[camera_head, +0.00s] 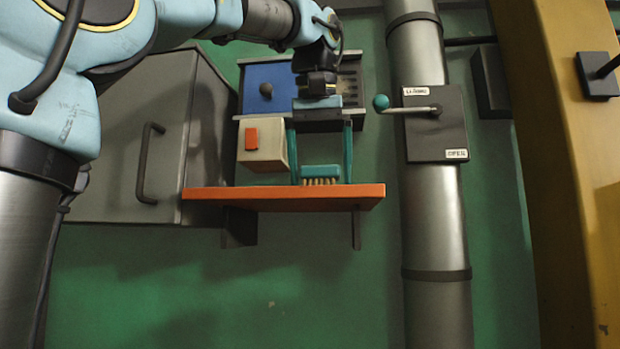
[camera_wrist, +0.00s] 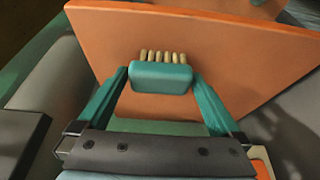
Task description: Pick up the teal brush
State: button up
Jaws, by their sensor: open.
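The teal brush (camera_head: 320,171) stands on the orange shelf (camera_head: 240,193), its pale bristles pointing down in the head view. In the wrist view the brush (camera_wrist: 160,77) is a teal block with a row of tan bristles along its far side. My gripper (camera_head: 321,181) points down from above, its two long teal fingers open. One finger is on each side of the brush, with a small gap to each side in the head view. In the wrist view the fingertips of my gripper (camera_wrist: 160,74) flank the brush. Nothing is held.
Behind is a blue panel with a dark knob (camera_head: 265,90). A grey cabinet (camera_head: 120,180) is at left; a metal pipe with a teal-knobbed lever (camera_head: 381,102) is at right.

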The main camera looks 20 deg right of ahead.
jog(key=c, duration=1.1)
jog(key=shift+r, duration=0.1)
